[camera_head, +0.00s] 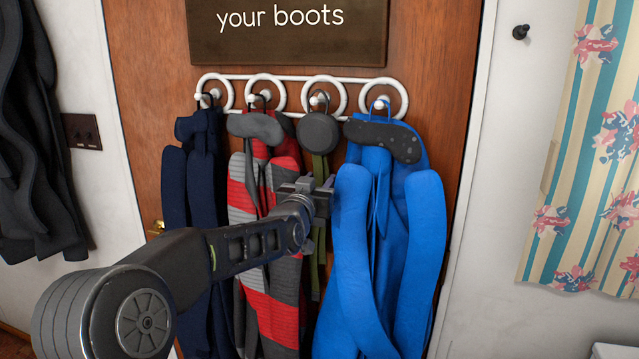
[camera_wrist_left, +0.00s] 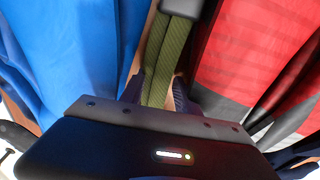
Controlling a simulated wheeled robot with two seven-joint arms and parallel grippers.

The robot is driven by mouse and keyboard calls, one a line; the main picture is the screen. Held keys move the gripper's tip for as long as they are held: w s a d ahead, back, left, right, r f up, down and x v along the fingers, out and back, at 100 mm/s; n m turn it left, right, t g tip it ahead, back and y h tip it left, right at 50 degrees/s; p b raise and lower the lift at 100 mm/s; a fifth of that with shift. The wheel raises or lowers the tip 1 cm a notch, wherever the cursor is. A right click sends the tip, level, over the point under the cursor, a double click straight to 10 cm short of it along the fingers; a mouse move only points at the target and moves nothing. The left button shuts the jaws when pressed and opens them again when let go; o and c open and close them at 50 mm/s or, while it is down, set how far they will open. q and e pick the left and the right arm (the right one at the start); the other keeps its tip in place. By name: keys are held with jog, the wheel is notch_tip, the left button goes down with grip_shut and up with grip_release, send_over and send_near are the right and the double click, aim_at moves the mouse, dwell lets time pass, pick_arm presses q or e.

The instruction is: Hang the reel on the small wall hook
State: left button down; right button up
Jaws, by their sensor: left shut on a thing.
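The reel (camera_head: 318,133) is a dark round case with an olive-green strap, hanging at the third hook of the white rack (camera_head: 290,78). In the left wrist view the olive strap (camera_wrist_left: 172,55) runs down between my fingers from a dark part at the top. My left gripper (camera_head: 322,190) is in front of the strap, below the round case, and is shut on the strap; its fingertips are partly hidden. The small wall hook (camera_head: 521,32) is a dark knob on the white wall at the upper right, with nothing on it. My right gripper is not in view.
A blue garment (camera_head: 390,230) hangs close right of the reel, a red and grey one (camera_head: 250,190) close left, and a navy one (camera_head: 195,180) further left. A dark sign (camera_head: 290,45) is above the rack. A flowered curtain (camera_head: 590,150) hangs right of the wall hook.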

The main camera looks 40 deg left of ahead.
pick_arm(q)
jog(key=shift+s, duration=0.1)
jog(key=shift+b+v, duration=0.65)
jog(key=shift+v, duration=0.8)
jog(key=shift+s+d+b, duration=0.2)
jog(key=shift+s+b, duration=0.1)
jog(key=shift+s, duration=0.2)
jog(key=b, duration=0.2)
send_near(317, 184)
jog(key=shift+w, duration=0.25)
jog(key=shift+r, duration=0.1)
